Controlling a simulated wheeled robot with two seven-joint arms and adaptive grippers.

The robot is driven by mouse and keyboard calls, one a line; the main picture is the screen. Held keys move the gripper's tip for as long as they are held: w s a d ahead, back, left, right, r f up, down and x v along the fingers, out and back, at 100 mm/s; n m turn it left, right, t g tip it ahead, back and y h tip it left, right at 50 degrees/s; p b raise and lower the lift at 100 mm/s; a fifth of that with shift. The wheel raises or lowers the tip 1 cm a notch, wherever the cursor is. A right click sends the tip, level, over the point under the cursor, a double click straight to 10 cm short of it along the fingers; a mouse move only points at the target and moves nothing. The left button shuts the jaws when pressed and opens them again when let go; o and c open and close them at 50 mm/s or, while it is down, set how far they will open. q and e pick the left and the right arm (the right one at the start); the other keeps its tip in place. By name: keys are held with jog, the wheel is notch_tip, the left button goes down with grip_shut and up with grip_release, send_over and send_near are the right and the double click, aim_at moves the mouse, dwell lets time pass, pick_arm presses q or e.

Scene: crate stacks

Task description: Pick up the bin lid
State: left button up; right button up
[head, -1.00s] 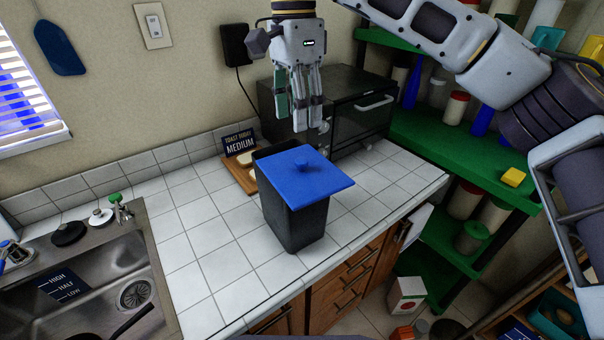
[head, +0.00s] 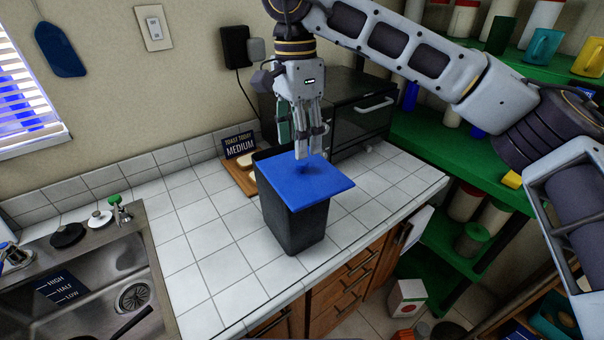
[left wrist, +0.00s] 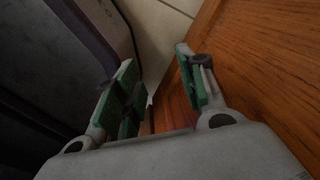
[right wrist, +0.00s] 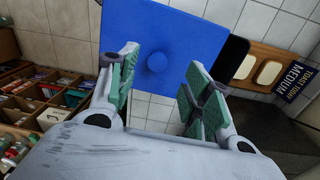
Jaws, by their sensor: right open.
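The bin lid (head: 316,183) is a flat blue square with a small round knob in its middle. It lies on top of a dark bin (head: 292,222) on the tiled counter, sitting askew so that part of the bin's opening shows at the back left. My right gripper (head: 302,150) points down just above the lid's knob, which it mostly hides in the head view. In the right wrist view the lid (right wrist: 190,35) and its knob (right wrist: 157,62) lie between and beyond the open, empty fingers (right wrist: 160,85). My left gripper (left wrist: 160,75) is open and empty beside a wooden surface.
A toaster oven (head: 355,115) stands behind the bin. A wooden board with bread (head: 240,178) and a sign (head: 239,146) is at its back left. The sink (head: 85,275) is at left, green shelves (head: 440,150) at right. White counter tiles (head: 215,235) left of the bin are clear.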

aim_at(301, 162)
jog(key=f, duration=0.3)
jog(key=shift+s+d+f, duration=0.2)
jog(key=shift+f, duration=0.7)
jog(key=c, duration=0.5)
grip_shut()
jog(key=shift+r, duration=0.65)
notch_tip(301, 162, up, 7)
pick_arm(q)
jog(key=shift+d+r, duration=0.2)
pick_arm(e)
jog(key=shift+r, duration=0.85)
